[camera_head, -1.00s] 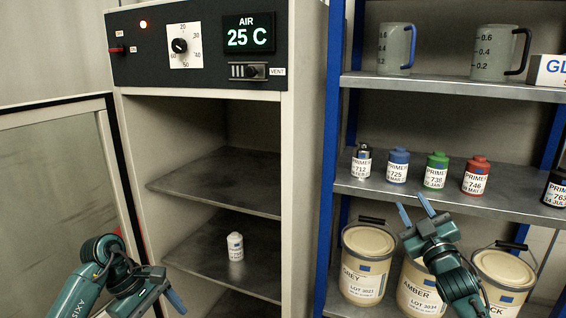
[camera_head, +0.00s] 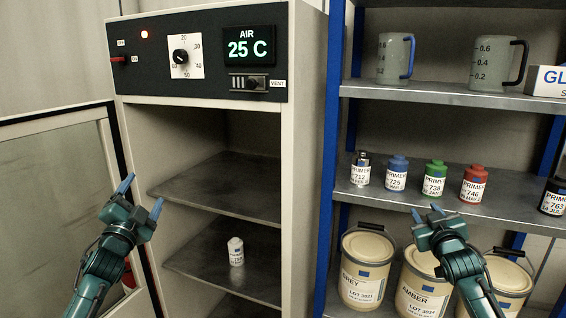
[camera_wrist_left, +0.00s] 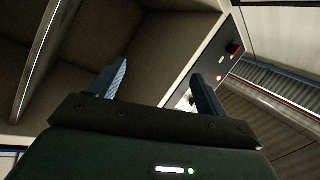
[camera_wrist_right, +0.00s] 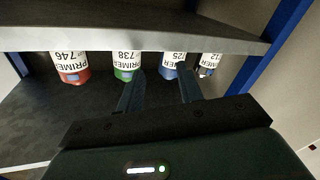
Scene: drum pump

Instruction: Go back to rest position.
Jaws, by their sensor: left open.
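My left gripper (camera_head: 141,197) is open and empty, raised in front of the cabinet's left edge and open door. In the left wrist view its two fingers (camera_wrist_left: 158,82) stand apart with nothing between them. My right gripper (camera_head: 427,212) is open and empty, in front of the shelf rack below the row of primer bottles. In the right wrist view its fingers (camera_wrist_right: 160,80) are apart and touch no bottle.
The open cabinet (camera_head: 210,130) holds a white bottle (camera_head: 236,251) on a lower shelf; its door (camera_head: 60,190) stands open at left. The rack shelf (camera_head: 400,195) carries several primer bottles. Large paint tins (camera_head: 362,285) stand below. Mugs (camera_head: 396,58) sit above.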

